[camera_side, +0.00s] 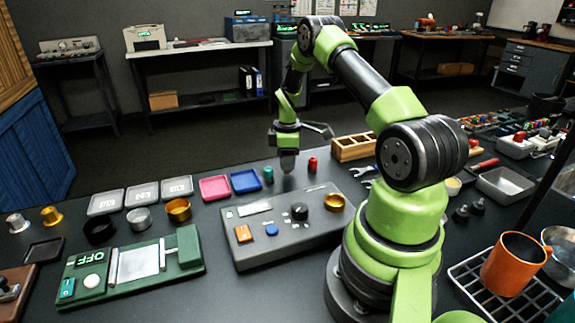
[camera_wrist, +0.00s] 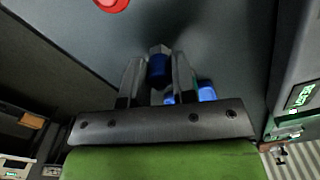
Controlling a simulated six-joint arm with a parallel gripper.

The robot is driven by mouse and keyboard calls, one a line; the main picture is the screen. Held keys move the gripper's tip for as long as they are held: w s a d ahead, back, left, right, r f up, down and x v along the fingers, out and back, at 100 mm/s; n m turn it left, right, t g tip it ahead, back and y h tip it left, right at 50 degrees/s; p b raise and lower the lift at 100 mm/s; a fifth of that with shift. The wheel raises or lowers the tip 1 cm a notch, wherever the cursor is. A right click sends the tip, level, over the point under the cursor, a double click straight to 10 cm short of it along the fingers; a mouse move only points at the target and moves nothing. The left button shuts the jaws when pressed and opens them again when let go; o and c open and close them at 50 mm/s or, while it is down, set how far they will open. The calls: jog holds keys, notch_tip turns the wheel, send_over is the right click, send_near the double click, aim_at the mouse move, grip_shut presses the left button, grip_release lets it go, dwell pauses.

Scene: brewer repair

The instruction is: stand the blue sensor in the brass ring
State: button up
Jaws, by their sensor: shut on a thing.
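The blue sensor (camera_wrist: 158,68) shows in the wrist view between the two fingertips of my gripper (camera_wrist: 157,75). My gripper is shut on it. In the side view my gripper (camera_side: 287,160) points down low over the dark table, between a teal cylinder and a red one. The sensor cannot be made out there. The brass ring (camera_side: 178,210) stands on the table at the left, beside a silver ring (camera_side: 139,217) and a black ring (camera_side: 98,230). My gripper is well to its right and farther back.
The teal cylinder (camera_side: 268,174) and red cylinder (camera_side: 312,165) stand close by my gripper. Pink (camera_side: 214,188) and blue (camera_side: 245,181) trays lie to the left. A grey control box (camera_side: 285,235) with a brass-coloured round part (camera_side: 334,202) sits in front.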

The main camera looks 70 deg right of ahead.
jog(key=r, duration=0.8)
jog(key=shift+s+a+r, duration=0.1)
jog(key=shift+s+r, duration=0.2)
jog(key=shift+r, duration=0.05)
jog(key=shift+s+a+f+n, duration=0.3)
jog(key=shift+s+a+n, duration=0.7)
jog(key=shift+s+a, duration=1.25)
jog(key=shift+s+a+f+n, duration=0.35)
jog(key=shift+s+a+n, duration=0.95)
jog(key=shift+s, duration=1.6)
jog(key=shift+s+a+f+n, duration=0.3)
jog(key=shift+s+a+n, duration=0.4)
jog(key=shift+s+a, duration=1.65)
jog(key=shift+s+d+f, duration=0.15)
jog(key=shift+f, duration=0.4)
jog(key=shift+f, duration=0.25)
jog(key=shift+f, duration=0.5)
jog(key=shift+f, duration=0.45)
